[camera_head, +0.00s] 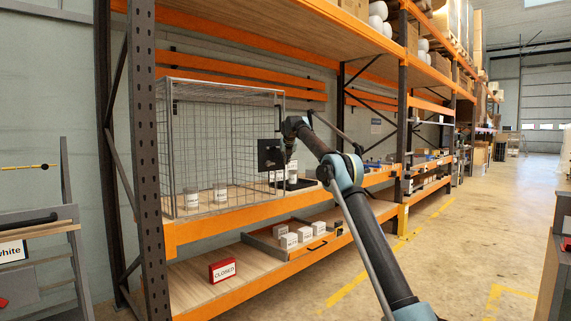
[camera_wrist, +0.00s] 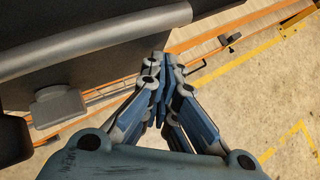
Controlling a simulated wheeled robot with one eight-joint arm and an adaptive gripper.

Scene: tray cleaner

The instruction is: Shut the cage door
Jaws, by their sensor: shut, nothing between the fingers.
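The wire cage (camera_head: 172,150) stands on the middle shelf at the left in the head view. Two pale jars (camera_head: 220,192) stand in its lower part. A dark square plate (camera_head: 269,154) shows at the cage's right front side. I cannot tell the door panel's exact angle from the mesh. My gripper is beside this plate, mostly hidden by the wrist in the head view. In the wrist view my gripper (camera_wrist: 160,65) is shut and empty, its fingertips close to a dark grey bar (camera_wrist: 100,45). I cannot tell whether they touch it.
Right of the cage, a jar (camera_head: 292,171) stands by a black tray on the shelf. Below are an open drawer-like tray with white boxes (camera_head: 289,241) and a red CLOSED sign (camera_head: 222,270). The orange shelf edge (camera_head: 215,222) runs in front. The floor at right is clear.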

